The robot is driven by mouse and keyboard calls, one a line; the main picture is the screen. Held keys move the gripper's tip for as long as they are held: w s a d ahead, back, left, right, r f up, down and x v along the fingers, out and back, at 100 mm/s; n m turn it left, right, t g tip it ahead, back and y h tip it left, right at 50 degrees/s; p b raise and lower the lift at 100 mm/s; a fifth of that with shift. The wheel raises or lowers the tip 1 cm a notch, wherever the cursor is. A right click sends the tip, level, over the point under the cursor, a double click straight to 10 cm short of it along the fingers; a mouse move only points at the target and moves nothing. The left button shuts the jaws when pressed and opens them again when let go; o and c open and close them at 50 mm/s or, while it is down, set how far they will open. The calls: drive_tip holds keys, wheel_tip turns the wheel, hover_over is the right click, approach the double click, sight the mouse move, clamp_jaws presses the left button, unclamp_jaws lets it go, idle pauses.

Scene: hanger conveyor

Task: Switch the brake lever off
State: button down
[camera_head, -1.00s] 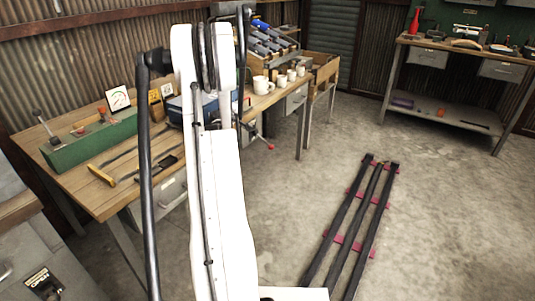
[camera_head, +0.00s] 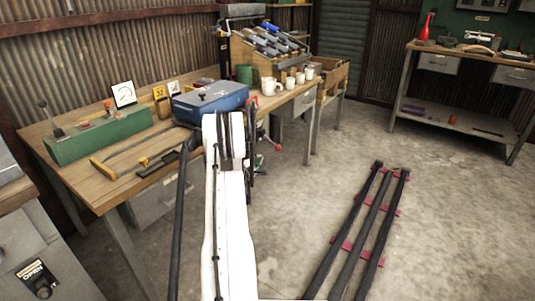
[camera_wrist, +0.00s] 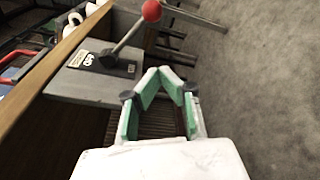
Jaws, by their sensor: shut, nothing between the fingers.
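In the wrist view a lever (camera_wrist: 128,35) with a red ball knob (camera_wrist: 152,11) rises from a grey box (camera_wrist: 80,86) at the bench edge. It leans up and to the right, and a small printed label lies at its base. My gripper (camera_wrist: 159,73), with green-padded fingers, has its fingertips together below and right of the lever, apart from it and empty. In the head view a small red knob (camera_head: 277,147) shows beside the bench, right of my arm; the lever's base is mostly hidden there.
The wooden workbench (camera_head: 70,171) carries a green box (camera_head: 100,137) with levers, a blue toolbox (camera_head: 210,101) and white mugs (camera_head: 270,86). Black rails (camera_head: 352,235) lie on the floor at right. A second bench (camera_head: 455,121) stands at the back right, with open floor before it.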

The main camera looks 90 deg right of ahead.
drive_tip(key=shift+d, duration=0.1)
idle(0.3)
drive_tip(key=s+d+b, duration=0.4)
drive_tip(key=s+d, duration=0.2)
drive_tip(key=shift+s+d+r, duration=0.25)
drive_tip(key=shift+s+r, duration=0.05)
drive_tip(key=shift+r, duration=0.15)
drive_tip(key=shift+w+r, duration=0.1)
idle(0.5)
